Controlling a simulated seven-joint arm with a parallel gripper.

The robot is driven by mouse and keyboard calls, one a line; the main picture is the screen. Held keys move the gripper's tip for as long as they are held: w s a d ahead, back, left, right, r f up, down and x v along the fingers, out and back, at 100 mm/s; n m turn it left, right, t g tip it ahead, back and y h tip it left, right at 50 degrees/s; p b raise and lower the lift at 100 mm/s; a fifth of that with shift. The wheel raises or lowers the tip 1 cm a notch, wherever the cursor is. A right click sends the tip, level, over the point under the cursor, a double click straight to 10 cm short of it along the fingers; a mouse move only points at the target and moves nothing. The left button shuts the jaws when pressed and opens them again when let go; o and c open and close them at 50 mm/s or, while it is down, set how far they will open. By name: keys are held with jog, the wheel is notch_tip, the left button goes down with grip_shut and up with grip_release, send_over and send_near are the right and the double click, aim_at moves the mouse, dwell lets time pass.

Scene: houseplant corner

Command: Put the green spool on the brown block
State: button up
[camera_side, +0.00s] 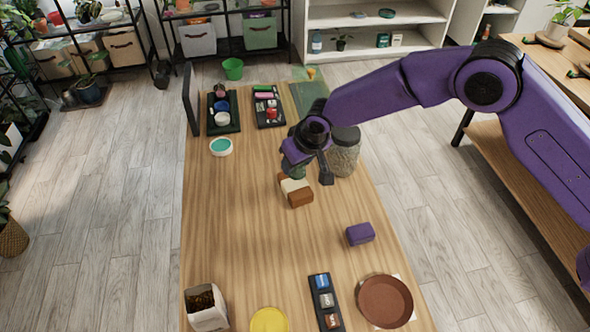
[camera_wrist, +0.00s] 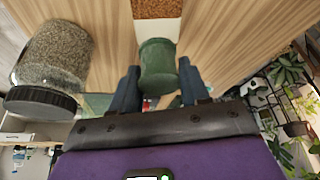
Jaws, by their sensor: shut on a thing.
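My gripper (camera_side: 293,166) is shut on the green spool (camera_wrist: 158,62), which is upright between both fingers in the wrist view. In the side view my wrist hides most of the spool. The brown block (camera_side: 300,199), with a cream band across its middle, lies on the table just below my gripper. In the wrist view the block's speckled brown face (camera_wrist: 158,8) and pale band show directly beyond the spool. I cannot tell whether the spool touches the block.
A glass jar (camera_side: 344,158) with a dark lid stands close to the right of my gripper. A purple block (camera_side: 360,234) lies nearer the front right. A brown saucer (camera_side: 385,301), yellow disc (camera_side: 269,320) and white pot (camera_side: 206,306) line the front. The table's left middle is clear.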

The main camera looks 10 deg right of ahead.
aim_at(295, 171)
jog(key=shift+w+a+f, duration=0.25)
jog(key=shift+w+f, duration=0.05)
jog(key=shift+f, duration=1.65)
jog(key=shift+f, duration=0.1)
jog(key=o, duration=1)
jog(key=shift+o, duration=0.2)
jog(key=v, duration=1.2)
